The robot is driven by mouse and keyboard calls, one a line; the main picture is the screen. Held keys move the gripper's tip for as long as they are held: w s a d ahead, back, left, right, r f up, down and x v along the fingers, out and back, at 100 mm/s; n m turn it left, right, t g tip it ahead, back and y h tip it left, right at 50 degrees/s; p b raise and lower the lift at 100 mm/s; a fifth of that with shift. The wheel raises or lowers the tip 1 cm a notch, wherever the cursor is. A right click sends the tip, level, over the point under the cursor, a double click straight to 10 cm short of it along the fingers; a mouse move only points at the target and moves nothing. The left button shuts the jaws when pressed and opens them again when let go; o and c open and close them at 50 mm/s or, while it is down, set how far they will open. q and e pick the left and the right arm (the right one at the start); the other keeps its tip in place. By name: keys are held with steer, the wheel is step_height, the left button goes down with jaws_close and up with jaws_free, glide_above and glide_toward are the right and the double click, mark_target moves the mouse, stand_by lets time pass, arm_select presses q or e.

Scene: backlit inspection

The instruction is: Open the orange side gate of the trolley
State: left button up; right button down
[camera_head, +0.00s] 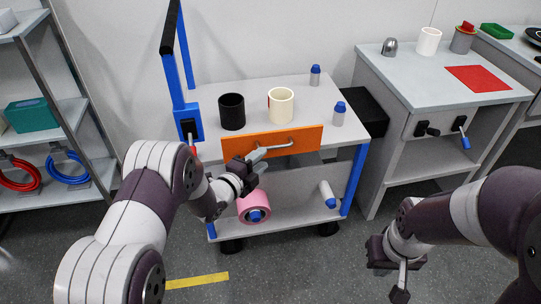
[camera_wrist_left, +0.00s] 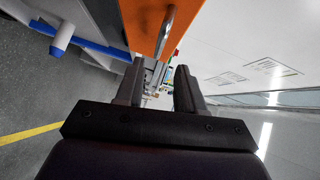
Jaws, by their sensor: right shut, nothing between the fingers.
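The orange side gate (camera_head: 305,135) stands upright along the front edge of the trolley's top shelf (camera_head: 318,105). It carries a grey bar handle (camera_head: 282,146). My left gripper (camera_head: 262,154) is in front of the gate at the left end of this handle. In the left wrist view the gripper (camera_wrist_left: 158,85) has its dark fingers apart, with the handle (camera_wrist_left: 167,32) ahead near the gap and the orange gate (camera_wrist_left: 143,22) beside it. Whether a finger touches the handle is unclear. My right gripper (camera_head: 401,284) is shut and empty, low over the floor at the right.
The trolley top holds a black cup (camera_head: 232,111), a cream cup (camera_head: 281,105) and two blue-capped bottles (camera_head: 339,113). A pink roll (camera_head: 253,206) and a white cylinder (camera_head: 327,194) are on the lower shelf. A grey cabinet (camera_head: 420,85) stands right; shelving (camera_head: 60,115) left.

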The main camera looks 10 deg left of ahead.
mark_target(274, 148)
arm_select(q)
steer(key=b+x, duration=0.1)
steer(key=x, duration=0.5)
steer(key=shift+w, duration=0.2)
jaws_close()
steer(key=s+d+f+m+t+h+b, duration=0.1)
steer(key=s+f+m+t+h+b, duration=0.1)
steer(key=b, duration=1.1)
steer(key=shift+s+f+m+t, duration=0.8)
steer(key=shift+f+m, duration=0.2)
steer(key=shift+f, duration=0.4)
